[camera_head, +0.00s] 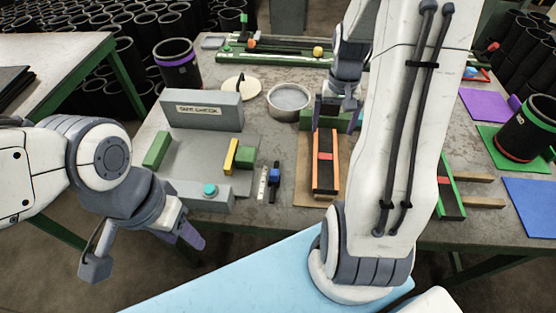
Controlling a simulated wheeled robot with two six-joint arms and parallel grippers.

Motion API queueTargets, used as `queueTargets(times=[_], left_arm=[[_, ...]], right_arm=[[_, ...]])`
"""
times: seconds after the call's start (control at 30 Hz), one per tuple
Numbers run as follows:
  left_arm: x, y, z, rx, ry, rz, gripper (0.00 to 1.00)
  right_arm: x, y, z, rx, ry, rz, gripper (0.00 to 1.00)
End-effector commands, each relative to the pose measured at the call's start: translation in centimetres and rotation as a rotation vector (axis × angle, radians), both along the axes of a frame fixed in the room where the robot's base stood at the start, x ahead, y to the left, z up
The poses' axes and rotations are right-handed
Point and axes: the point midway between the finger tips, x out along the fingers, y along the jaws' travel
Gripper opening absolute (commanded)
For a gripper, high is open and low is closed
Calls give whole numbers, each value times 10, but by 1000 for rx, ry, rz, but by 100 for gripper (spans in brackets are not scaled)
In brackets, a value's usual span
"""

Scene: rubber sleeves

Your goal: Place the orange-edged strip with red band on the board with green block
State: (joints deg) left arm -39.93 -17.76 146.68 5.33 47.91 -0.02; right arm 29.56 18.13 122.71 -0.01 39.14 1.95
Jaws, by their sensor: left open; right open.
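The orange-edged strip (315,176) has a dark middle and a red band across it. It lies lengthwise on or just above a brown board (302,178); I cannot tell which. A green block (307,119) stands at the board's far end, partly hidden by my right gripper. My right gripper (337,104) is open, pointing down at the strip's far end by the green block. Whether its fingers touch the strip is unclear. My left gripper (143,250) is open and empty, off the table's front left.
A grey fixture with a labelled block (201,110) and a yellow block (231,156) stands left of the board. A round metal dish (289,99) sits behind it. A green-edged strip (451,195), dark sleeve (526,130) and coloured mats lie right. Black sleeves fill the background.

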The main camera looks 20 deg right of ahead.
Motion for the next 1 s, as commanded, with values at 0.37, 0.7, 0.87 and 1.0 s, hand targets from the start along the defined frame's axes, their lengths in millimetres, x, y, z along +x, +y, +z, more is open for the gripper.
queueTargets(times=[0.37, 0.7, 0.87, 1.0], left_arm=[[0, 0, 0, 0, 0, 0, 50], [0, 0, 0, 0, 0, 0, 50], [0, 0, 0, 0, 0, 0, 50], [0, 0, 0, 0, 0, 0, 50]], right_arm=[[-5, 151, 40, 13, -30, 420, 100], [-120, 293, 69, 61, -55, 1017, 100], [-155, 307, 71, 76, -54, 1156, 100], [-163, 309, 72, 79, -52, 1189, 100]])
